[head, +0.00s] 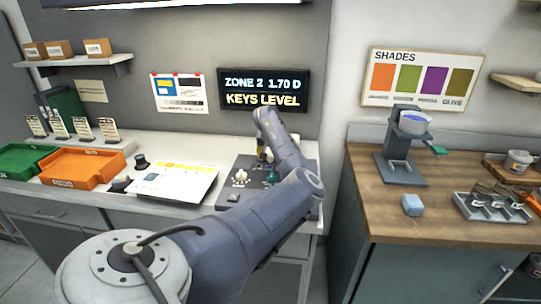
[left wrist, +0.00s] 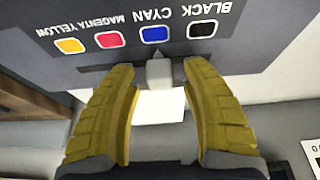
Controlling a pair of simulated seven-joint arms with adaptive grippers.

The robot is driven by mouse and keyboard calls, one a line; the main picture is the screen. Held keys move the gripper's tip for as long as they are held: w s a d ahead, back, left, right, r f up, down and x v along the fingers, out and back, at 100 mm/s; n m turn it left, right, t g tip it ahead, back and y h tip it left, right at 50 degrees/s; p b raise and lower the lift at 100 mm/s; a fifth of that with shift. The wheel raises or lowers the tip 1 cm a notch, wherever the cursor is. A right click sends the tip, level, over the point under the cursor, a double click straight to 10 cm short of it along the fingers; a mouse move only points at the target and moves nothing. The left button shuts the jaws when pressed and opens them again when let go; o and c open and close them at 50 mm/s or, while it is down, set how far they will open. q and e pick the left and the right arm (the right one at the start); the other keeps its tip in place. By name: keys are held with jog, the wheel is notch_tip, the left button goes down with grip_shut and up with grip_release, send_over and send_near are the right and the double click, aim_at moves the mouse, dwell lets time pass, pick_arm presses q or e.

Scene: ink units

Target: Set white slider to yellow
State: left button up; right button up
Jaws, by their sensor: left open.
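The white slider (left wrist: 159,73) is a small pale knob with a pointed tip on a dark grey panel (left wrist: 240,45) in the left wrist view. Its tip points at the blue square labelled CYAN (left wrist: 154,34). The orange-yellow square labelled YELLOW (left wrist: 70,45) is to the left, beyond the MAGENTA square (left wrist: 110,39); BLACK (left wrist: 201,25) is to the right. The labels appear upside down. My left gripper (left wrist: 160,78) is open, its yellow fingers on either side of the slider with gaps. In the head view my arm mostly hides the gripper (head: 264,154) and the slider cannot be made out.
The console (head: 245,190) carries a white knob (head: 240,177). A printed sheet (head: 175,184) lies left of it, with orange (head: 82,168) and green (head: 22,158) trays further left. A wall display (head: 264,91) reads "ZONE 2 1.70 D" and "KEYS LEVEL". A wooden counter (head: 390,220) stands right.

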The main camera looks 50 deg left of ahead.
dwell(0.3)
pick_arm(q)
grip_shut()
dwell(0.3)
